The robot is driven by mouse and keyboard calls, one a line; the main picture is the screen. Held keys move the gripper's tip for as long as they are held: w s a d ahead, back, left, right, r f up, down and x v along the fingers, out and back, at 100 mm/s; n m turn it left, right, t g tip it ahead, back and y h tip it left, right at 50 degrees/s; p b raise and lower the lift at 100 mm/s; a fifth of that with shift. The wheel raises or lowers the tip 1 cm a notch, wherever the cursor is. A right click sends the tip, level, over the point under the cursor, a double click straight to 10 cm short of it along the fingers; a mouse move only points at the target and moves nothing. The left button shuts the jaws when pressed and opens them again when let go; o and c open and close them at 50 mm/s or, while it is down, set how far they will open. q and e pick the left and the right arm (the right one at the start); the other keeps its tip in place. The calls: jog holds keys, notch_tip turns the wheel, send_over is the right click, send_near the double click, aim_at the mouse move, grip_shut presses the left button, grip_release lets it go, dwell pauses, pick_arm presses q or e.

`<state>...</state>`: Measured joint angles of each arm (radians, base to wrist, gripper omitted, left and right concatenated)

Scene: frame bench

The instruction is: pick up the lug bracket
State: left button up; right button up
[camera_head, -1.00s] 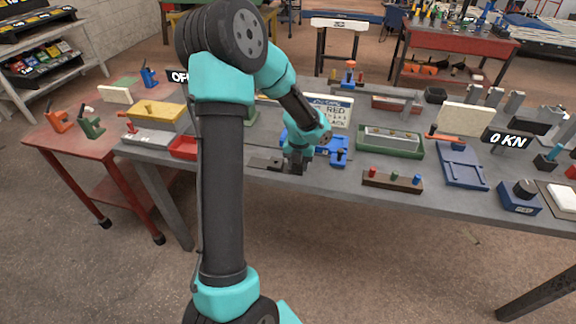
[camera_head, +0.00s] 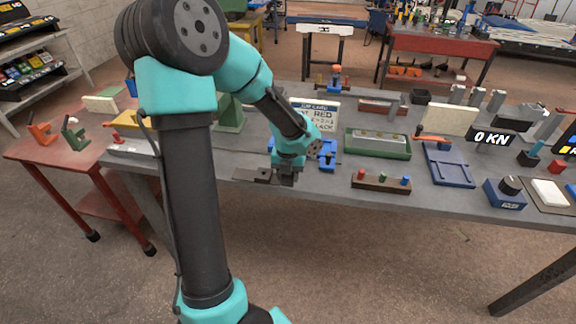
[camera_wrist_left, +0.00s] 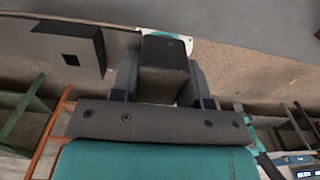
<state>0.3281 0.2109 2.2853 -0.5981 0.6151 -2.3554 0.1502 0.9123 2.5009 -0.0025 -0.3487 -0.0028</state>
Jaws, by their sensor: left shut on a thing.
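The lug bracket appears to be the dark block (camera_wrist_left: 163,68) between my fingers in the left wrist view. Its far end meets a small teal and white piece, and its underside is hidden. My left gripper (camera_wrist_left: 158,85) is shut on it. In the head view my left gripper (camera_head: 287,178) points down at the bench's front edge, just right of a flat dark plate (camera_head: 250,174). The plate shows a square dark opening in the left wrist view (camera_wrist_left: 85,42). I cannot tell whether the block touches the bench. My right gripper is not in view.
A blue fixture (camera_head: 327,156) and a sign (camera_head: 315,115) stand behind my left gripper. A brown strip with coloured knobs (camera_head: 381,181) lies to the right, with a green tray (camera_head: 377,144) behind it. The bench (camera_head: 320,190) ends close in front of the gripper.

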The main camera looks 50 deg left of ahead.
pick_arm(q)
jog(key=s+d, duration=0.6)
jog(key=d, duration=0.1)
jog(key=shift+s+r, duration=0.15)
jog(key=shift+r, duration=0.3)
